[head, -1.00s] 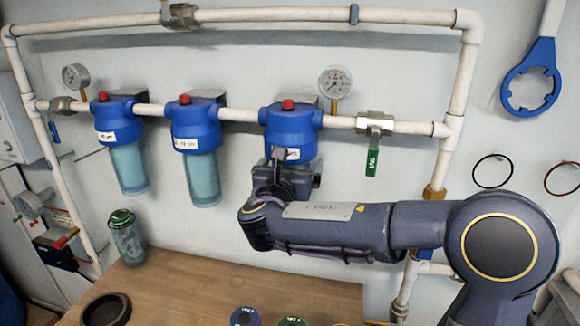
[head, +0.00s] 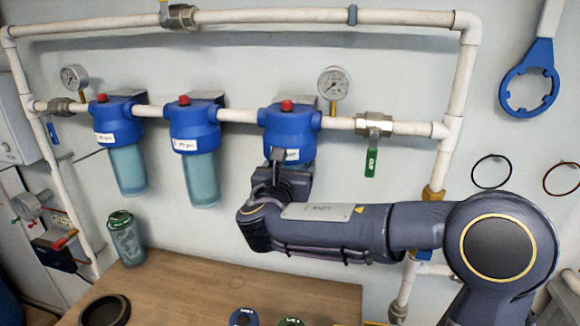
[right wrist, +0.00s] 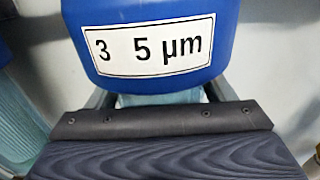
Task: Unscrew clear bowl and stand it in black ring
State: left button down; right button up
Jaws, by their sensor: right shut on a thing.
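The third filter housing (head: 290,125) on the right has a blue head, a red button and a label reading "3 5 µm" in the right wrist view (right wrist: 150,47). My right gripper (head: 281,170) is directly under this head, shut on its clear bowl. Only a pale bluish strip of the bowl (right wrist: 160,99) shows between the fingers in the right wrist view; the rest is hidden. Whether its thread is engaged cannot be told. The black ring (head: 88,316) lies on the wooden table at the lower left. My left gripper is not in view.
Two more housings with bluish bowls (head: 128,170) (head: 201,180) hang to the left. A green-lidded clear canister (head: 126,240) stands at the table's back left. Blue and green lids (head: 244,317) (head: 290,321) sit at the front. The wooden table (head: 190,285) is clear in its middle.

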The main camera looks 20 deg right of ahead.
jog(key=shift+w+a+m+g+h+p, duration=0.1)
jog(key=shift+a+m+g+h+p, duration=0.15)
jog(key=shift+m+g+h, duration=0.55)
jog(key=shift+d+r+m+g+h+p, duration=0.1)
jog(key=shift+m+g+h+p, duration=0.25)
jog(key=shift+m+g+h, duration=0.25)
jog(key=shift+d+m+g+h, duration=0.15)
jog(key=shift+m+g+h, duration=0.25)
jog(key=shift+g+h, duration=0.1)
